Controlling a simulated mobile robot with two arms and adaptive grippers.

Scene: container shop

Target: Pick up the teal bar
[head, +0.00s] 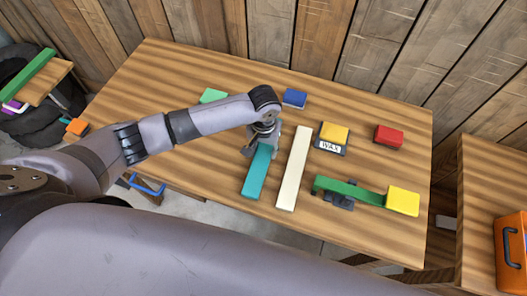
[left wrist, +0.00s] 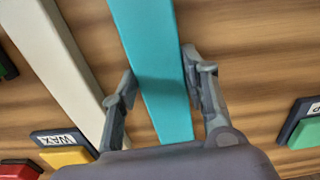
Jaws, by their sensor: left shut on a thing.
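The teal bar (head: 255,180) is a long flat bar on the wooden table, left of a parallel cream bar (head: 293,170). My left gripper (head: 263,144) reaches down over the bar's far end and is shut on it. In the left wrist view the teal bar (left wrist: 150,45) runs between the two fingers of the gripper (left wrist: 160,72), one finger against each long side. The gripper hides the bar's far end in the head view. I cannot tell whether the bar is lifted off the table. My right gripper is in neither view.
A green bar (head: 350,191) rests across a dark support, with a yellow block (head: 403,201) at its right end. A yellow block (head: 335,132) on a dark WAX-labelled holder, a red block (head: 388,136), a blue block (head: 294,98) and a green block (head: 213,96) stand around.

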